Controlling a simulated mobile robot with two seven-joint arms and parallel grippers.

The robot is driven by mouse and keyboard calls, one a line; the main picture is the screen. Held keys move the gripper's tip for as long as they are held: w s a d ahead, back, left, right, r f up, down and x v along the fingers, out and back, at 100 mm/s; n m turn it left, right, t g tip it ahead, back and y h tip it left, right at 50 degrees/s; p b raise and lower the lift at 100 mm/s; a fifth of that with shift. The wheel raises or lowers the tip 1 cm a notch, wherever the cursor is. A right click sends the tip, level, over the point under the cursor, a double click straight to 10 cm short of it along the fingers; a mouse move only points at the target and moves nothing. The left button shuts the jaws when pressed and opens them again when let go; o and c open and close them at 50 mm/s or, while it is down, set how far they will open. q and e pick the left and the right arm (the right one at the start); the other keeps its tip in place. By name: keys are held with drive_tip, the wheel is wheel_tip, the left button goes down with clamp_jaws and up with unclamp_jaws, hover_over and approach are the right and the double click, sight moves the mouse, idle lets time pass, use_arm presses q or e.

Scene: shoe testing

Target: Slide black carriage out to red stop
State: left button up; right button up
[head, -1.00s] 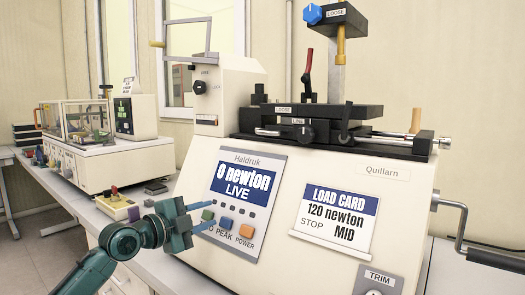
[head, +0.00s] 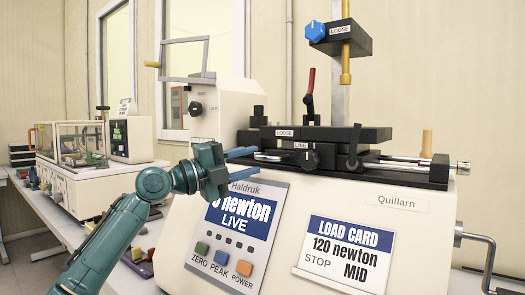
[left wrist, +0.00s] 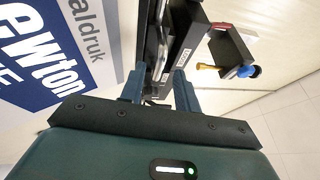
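The black carriage (head: 345,134) appears to be the stacked black slide on top of the white test machine, with LOOSE and LINE labels and a small black knob (head: 310,159). It sits over a black bed with silver rods showing at right. My left gripper (head: 257,160) is open, its two blue fingers pointing right, close to the left part of the bed. In the left wrist view the fingers (left wrist: 158,88) stand apart with black slide parts beyond them; contact cannot be told. No separate red stop can be made out, only a red-handled lever (head: 310,82). My right gripper is not seen.
A blue knob (head: 316,30) and brass plunger (head: 345,65) hang above the slide. The display panel (head: 240,228), partly covered by my gripper, and load card (head: 348,248) face me. A crank (head: 487,258) sticks out at right. Another machine (head: 75,170) stands at left.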

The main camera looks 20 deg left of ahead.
sight(260, 158)
use_arm(q)
drive_tip(key=shift+p+x, duration=0.4)
drive_tip(key=shift+x, duration=1.7)
drive_tip(key=shift+c, duration=0.2)
clamp_jaws()
